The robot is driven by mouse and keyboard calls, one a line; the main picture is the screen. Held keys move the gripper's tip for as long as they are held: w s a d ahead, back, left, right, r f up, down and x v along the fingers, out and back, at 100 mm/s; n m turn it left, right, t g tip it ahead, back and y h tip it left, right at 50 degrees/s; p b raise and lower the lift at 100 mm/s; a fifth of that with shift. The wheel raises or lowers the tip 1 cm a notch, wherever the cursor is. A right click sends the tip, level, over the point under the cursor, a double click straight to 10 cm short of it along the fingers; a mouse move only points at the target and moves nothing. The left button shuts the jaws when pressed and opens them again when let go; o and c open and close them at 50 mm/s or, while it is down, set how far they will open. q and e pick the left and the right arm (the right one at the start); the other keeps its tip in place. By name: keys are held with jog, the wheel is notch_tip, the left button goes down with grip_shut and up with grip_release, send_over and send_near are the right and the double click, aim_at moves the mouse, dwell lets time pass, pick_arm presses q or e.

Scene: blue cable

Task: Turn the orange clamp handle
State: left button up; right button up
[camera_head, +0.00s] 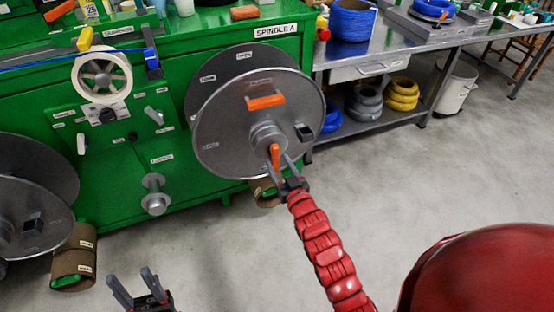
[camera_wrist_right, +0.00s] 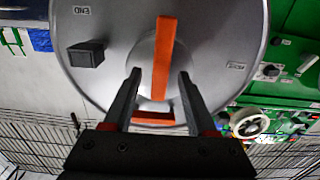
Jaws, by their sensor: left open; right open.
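The orange clamp handle (camera_head: 275,153) is a short lever at the hub of the grey spindle disc (camera_head: 225,130), on the green machine. It stands about upright in the head view. In the right wrist view, the handle (camera_wrist_right: 165,55) is a long orange bar between the fingertips. My right gripper (camera_head: 282,164) is open with its fingers on either side of the handle. In the right wrist view, gaps show between the gripper (camera_wrist_right: 160,76) and the handle. My left gripper (camera_head: 134,288) is open and empty at the lower left, away from the machine.
A second orange grip (camera_head: 266,102) sits higher on the disc, with a black block (camera_head: 304,132) to the right. Another large disc (camera_head: 30,215) is at left. A steel bench (camera_head: 400,50) with cable coils stands at right. The grey floor (camera_head: 420,170) is clear.

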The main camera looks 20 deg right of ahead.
jog(key=s+p, duration=0.2)
jog(key=s, duration=1.3)
jog(key=shift+s+d, duration=0.2)
jog(key=shift+r, duration=0.1)
